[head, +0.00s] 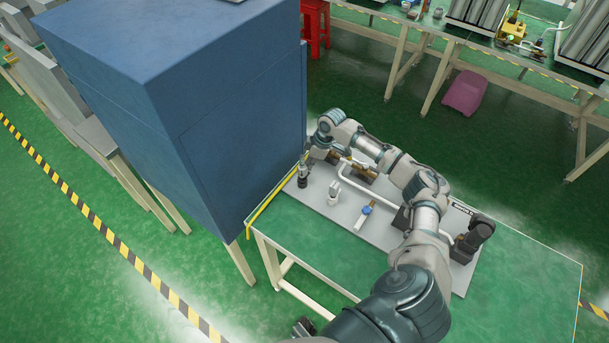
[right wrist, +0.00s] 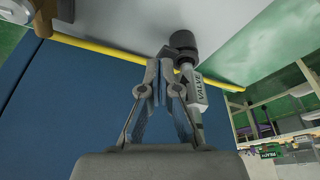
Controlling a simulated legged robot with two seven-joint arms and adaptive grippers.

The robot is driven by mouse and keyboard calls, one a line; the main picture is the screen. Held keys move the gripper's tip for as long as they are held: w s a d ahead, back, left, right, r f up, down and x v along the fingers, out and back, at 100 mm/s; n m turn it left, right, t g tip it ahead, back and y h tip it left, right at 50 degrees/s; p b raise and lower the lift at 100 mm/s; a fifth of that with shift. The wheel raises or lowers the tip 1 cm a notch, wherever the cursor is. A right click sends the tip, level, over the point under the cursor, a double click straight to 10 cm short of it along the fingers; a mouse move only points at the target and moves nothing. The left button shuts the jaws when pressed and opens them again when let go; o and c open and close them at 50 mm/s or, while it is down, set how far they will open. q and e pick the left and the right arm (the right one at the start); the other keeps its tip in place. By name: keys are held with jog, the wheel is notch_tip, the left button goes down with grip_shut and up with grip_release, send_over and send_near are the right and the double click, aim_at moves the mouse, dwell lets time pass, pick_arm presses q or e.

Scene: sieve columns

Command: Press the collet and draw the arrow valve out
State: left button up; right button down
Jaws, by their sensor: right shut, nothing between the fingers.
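In the right wrist view a pale grey body lettered VALVE (right wrist: 197,91) lies just right of my right gripper's fingers. A black round piece (right wrist: 183,41) sits at its end, at the pale board. My right gripper (right wrist: 165,62) has its fingertips together, close beside the valve, with nothing between them; whether they touch it I cannot tell. In the head view my right gripper (head: 309,162) is over the board's far left end, by a dark upright fitting (head: 303,181). The collet cannot be made out clearly. My left gripper is not in view.
The grey board (head: 330,217) lies on a green-topped table (head: 304,257) and carries a white fitting (head: 334,192), a blue-handled valve (head: 367,210) and white piping. A big blue cabinet (head: 235,130) stands close on the left, with a yellow strip (head: 268,208) between. The table's front is clear.

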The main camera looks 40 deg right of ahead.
jog(key=shift+d, duration=0.1)
jog(key=shift+a+r, duration=0.1)
jog(key=shift+a, duration=0.35)
jog(key=shift+d+f, duration=0.35)
jog(key=shift+f, duration=0.1)
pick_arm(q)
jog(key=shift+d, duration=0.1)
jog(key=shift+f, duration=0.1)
pick_arm(e)
jog(key=shift+a+f, duration=0.2)
jog(key=shift+a, duration=0.1)
